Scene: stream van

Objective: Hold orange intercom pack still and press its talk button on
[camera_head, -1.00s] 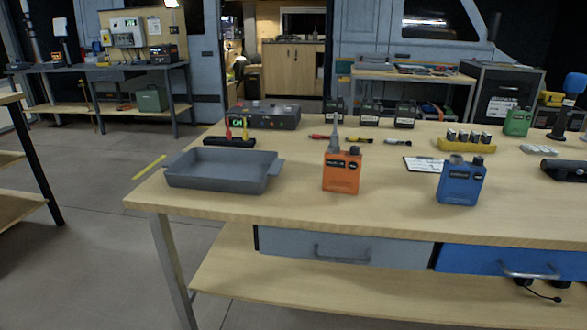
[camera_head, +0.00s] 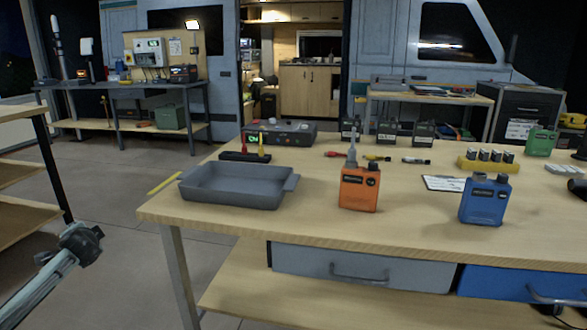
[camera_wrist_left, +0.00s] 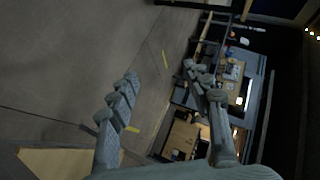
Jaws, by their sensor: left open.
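The orange intercom pack (camera_head: 359,190) stands upright on the wooden table, near its front edge, with a grey antenna and a dark knob on top. Its talk button is too small to make out. My left arm shows at the lower left of the head view, off the table's left side and well apart from the pack. In the left wrist view my left gripper (camera_wrist_left: 160,72) has its fingers spread, with nothing between them but floor and distant furniture. My right gripper is in neither view.
A grey tray (camera_head: 232,188) lies left of the pack, and a blue pack (camera_head: 484,202) stands to its right. A clipboard (camera_head: 443,183) lies between the packs. Several dark packs, markers and a yellow holder (camera_head: 487,163) are behind. The table front before the orange pack is clear.

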